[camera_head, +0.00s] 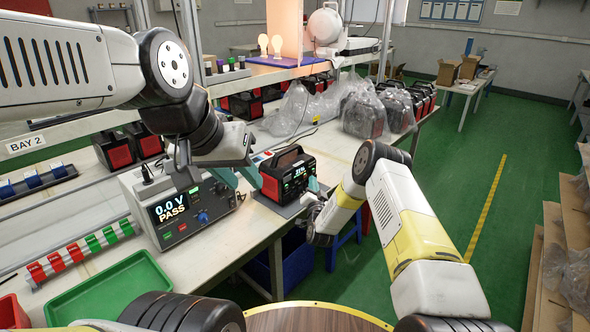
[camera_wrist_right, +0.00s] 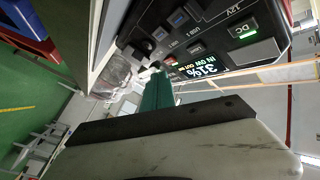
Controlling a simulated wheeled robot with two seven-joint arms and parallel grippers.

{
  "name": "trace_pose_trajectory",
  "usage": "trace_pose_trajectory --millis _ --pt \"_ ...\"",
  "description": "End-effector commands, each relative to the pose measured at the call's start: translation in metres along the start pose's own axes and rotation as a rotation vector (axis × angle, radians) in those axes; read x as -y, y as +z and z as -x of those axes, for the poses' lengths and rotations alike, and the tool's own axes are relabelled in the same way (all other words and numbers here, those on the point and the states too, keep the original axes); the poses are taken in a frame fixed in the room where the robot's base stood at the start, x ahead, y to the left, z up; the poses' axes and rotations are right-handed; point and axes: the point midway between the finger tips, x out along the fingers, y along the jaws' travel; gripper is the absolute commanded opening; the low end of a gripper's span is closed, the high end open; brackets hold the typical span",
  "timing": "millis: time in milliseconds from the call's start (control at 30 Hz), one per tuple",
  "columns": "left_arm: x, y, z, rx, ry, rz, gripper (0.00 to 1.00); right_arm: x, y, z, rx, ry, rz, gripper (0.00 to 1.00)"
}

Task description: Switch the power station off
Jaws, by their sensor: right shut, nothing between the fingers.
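The power station (camera_head: 284,176) is a black and red box with a handle, standing on a grey mat on the bench. In the right wrist view its front panel (camera_wrist_right: 205,35) shows ports, a lit display reading 31% (camera_wrist_right: 203,67) and a DC button (camera_wrist_right: 243,29) glowing green. My right gripper (camera_head: 314,186) is shut and empty in front of the panel; its teal fingers (camera_wrist_right: 157,92) show close below the ports and left of the display. Contact cannot be told. My left gripper (camera_head: 240,174) has its teal fingers apart beside the station's left side.
A tester (camera_head: 180,205) reading 0.0 V PASS stands left of the station. A green tray (camera_head: 110,292) lies at the bench's front left. Bagged units (camera_head: 365,112) stand behind to the right. A shelf (camera_head: 285,72) overhangs the bench. Green floor is open at right.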

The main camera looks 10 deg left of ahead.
Motion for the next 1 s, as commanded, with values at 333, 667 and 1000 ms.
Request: trace_pose_trajectory --millis 333,667,1000 --pt "0.0000 0.0000 0.0000 0.000 0.000 0.000 0.33 0.0000 0.0000 0.0000 0.000 0.000 0.000 0.00" --pt "0.0000 0.0000 0.0000 0.000 0.000 0.000 0.33 0.0045 0.0040 -0.0057 0.000 0.000 -0.001 0.00" --pt "0.0000 0.0000 0.0000 0.000 0.000 0.000 0.33 0.0048 0.0044 -0.0063 0.000 0.000 0.000 0.00"
